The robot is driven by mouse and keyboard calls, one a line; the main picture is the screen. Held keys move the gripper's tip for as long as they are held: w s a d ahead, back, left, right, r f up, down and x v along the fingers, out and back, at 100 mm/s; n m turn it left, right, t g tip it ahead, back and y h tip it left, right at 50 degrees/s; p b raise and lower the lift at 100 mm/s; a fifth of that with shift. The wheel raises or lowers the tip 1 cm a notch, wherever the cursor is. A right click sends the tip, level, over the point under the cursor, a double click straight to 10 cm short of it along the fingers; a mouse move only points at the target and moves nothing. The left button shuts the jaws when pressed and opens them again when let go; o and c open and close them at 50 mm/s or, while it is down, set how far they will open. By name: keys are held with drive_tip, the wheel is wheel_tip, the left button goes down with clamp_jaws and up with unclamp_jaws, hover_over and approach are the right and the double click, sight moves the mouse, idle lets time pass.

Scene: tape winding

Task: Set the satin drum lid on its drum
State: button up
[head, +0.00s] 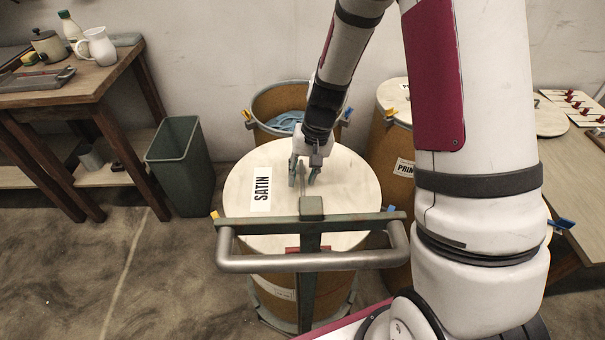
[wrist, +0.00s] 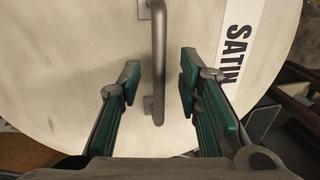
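The satin drum lid (head: 345,190) is a pale round disc with a white SATIN label (head: 260,188) and a grey bar handle. It lies roughly level over the mouth of a brown drum (head: 270,292); the trolley bar hides part of the front rim, so I cannot tell how closely it is seated. My gripper (head: 302,183) points down at the middle of the lid. In the wrist view, my gripper (wrist: 158,88) is open, its green-padded fingers on either side of the handle (wrist: 158,60) with gaps on both sides.
A trolley bar (head: 310,262) stands in front of the drum. Behind is an open drum (head: 276,99) with blue material inside. A lidded drum (head: 393,155) stands to the right. A green bin (head: 180,160) and a wooden table (head: 85,85) are at left, with clear floor before them.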

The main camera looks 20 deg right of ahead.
wheel_tip(320, 180, up, 12)
drive_tip(key=d, duration=0.2)
drive_tip(key=shift+s+f, duration=0.2)
drive_tip(key=shift+s, duration=0.1)
drive_tip(key=shift+d, duration=0.1)
drive_tip(key=s+r+n, duration=0.1)
drive_tip(key=s+r, duration=0.3)
drive_tip(key=s, duration=0.6)
drive_tip(key=s+a+r+n+h, duration=0.1)
drive_tip(key=s+r, duration=0.4)
drive_tip(key=s, duration=0.5)
drive_tip(key=s+r+n+h, duration=0.1)
drive_tip(key=s+r, duration=0.3)
drive_tip(key=s, duration=0.7)
drive_tip(key=shift+a+r, duration=0.25)
drive_tip(key=shift+a, duration=0.1)
wheel_tip(320, 180, up, 19)
drive_tip(key=t+p, duration=0.3)
drive_tip(key=p, duration=1.4)
drive_tip(key=shift+n+t+p, duration=0.3)
drive_tip(key=shift+a+r, duration=0.1)
